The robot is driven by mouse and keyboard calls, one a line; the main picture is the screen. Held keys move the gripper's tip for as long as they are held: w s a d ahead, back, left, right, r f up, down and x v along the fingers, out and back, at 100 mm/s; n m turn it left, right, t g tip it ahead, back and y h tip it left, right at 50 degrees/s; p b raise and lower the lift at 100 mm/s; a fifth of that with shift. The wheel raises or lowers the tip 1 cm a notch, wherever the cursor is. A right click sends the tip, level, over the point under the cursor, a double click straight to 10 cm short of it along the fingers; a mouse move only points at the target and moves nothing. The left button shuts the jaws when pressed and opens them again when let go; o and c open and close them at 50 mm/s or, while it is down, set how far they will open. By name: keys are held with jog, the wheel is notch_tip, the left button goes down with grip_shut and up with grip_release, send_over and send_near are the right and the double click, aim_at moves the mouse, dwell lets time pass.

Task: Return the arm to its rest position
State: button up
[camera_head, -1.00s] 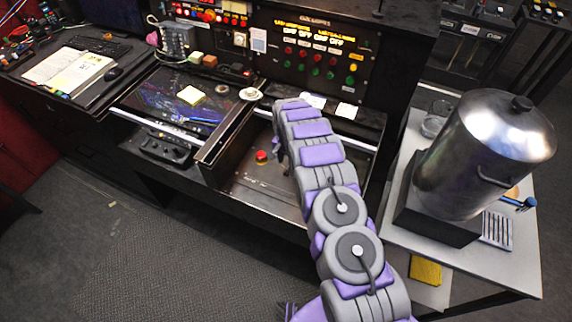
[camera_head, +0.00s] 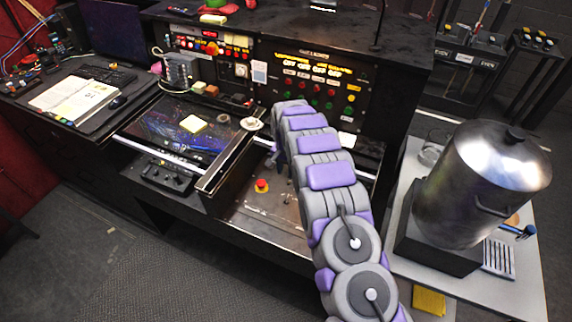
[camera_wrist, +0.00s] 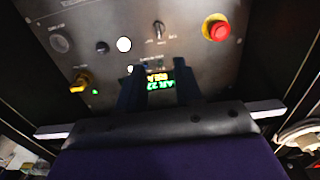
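My arm (camera_head: 330,177), grey with purple pads, reaches from the bottom right of the head view over an open drawer-like bay in the console. Its far end bends down there, and my gripper is mostly hidden behind the arm links. In the wrist view my gripper (camera_wrist: 160,72) shows two dark fingers standing apart with nothing held between them. Beyond them lies a grey panel (camera_wrist: 100,50) with a lit green and yellow display (camera_wrist: 160,84), partly covered by the fingers, and a red button (camera_wrist: 215,28).
A red button (camera_head: 261,185) sits in the bay. The black upright panel (camera_head: 318,90) with coloured buttons stands behind the arm. A large metal urn (camera_head: 485,180) stands on the table at right. Open floor (camera_head: 130,250) lies at front left.

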jog(key=shift+r, duration=0.1)
jog(key=s+d+r+n, duration=0.1)
jog(key=s+d+r, duration=0.5)
jog(key=s+r, duration=0.4)
jog(key=s+d+r+n, duration=0.1)
jog(key=s+d+r, duration=0.4)
jog(key=s+r, duration=0.5)
jog(key=s+d+r, duration=0.2)
jog(key=s, duration=0.8)
jog(key=s+d+r+n+g+b, duration=0.1)
jog(key=s+d+r, duration=0.1)
jog(key=s, duration=0.8)
jog(key=s+d+r+n, duration=0.1)
jog(key=s+d, duration=0.3)
jog(key=s, duration=0.6)
jog(key=shift+s+d+r+g+b, duration=0.2)
jog(key=shift+s+r+g+b, duration=0.2)
jog(key=shift+r, duration=0.25)
jog(key=shift+d, duration=0.15)
